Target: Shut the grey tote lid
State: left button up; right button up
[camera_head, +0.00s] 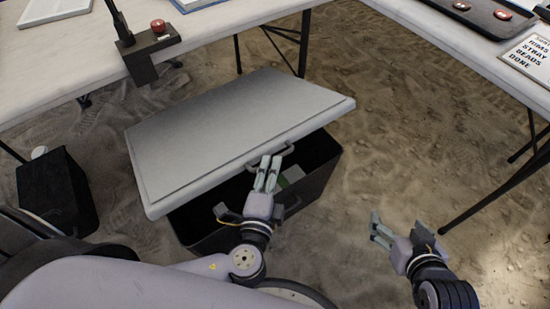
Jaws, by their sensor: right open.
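The grey tote lid (225,125) is a flat panel lying tilted over the dark tote (318,160). Its near right side is raised off the tote, and the tote's inside shows in the gap. A small handle (286,149) is on the lid's near edge. My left gripper (270,158) has its fingertips at this handle, over the tote opening. Whether its fingers are closed on the handle is unclear. My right gripper (376,228) is open and empty, to the right of the tote above the ground. A pale and green item (291,174) shows inside the tote, partly hidden.
A white table (75,55) runs along the back left, with a black stand bearing a red button (158,26). Another table (460,48) is at right, holding a dark tray and a sign. A black box (55,190) stands at left. Sandy ground right of the tote is clear.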

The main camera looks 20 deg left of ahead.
pick_arm(q)
jog(key=shift+w+a+f, duration=0.15)
jog(key=shift+w, duration=0.95)
jog(key=shift+w+a+f, duration=0.1)
jog(key=shift+w+f, duration=0.05)
jog(key=shift+w, duration=0.9)
pick_arm(e)
jog(key=shift+w+a+r+t, duration=0.2)
jog(key=shift+w+r+t, duration=0.15)
jog(key=shift+w+r, duration=0.1)
jog(key=shift+w+a+r+t, duration=0.2)
jog(key=shift+w+r+t, duration=0.15)
jog(key=shift+w+r, duration=0.1)
pick_arm(q)
jog(key=shift+c, duration=0.2)
grip_shut()
pick_arm(e)
jog(key=shift+f, duration=0.1)
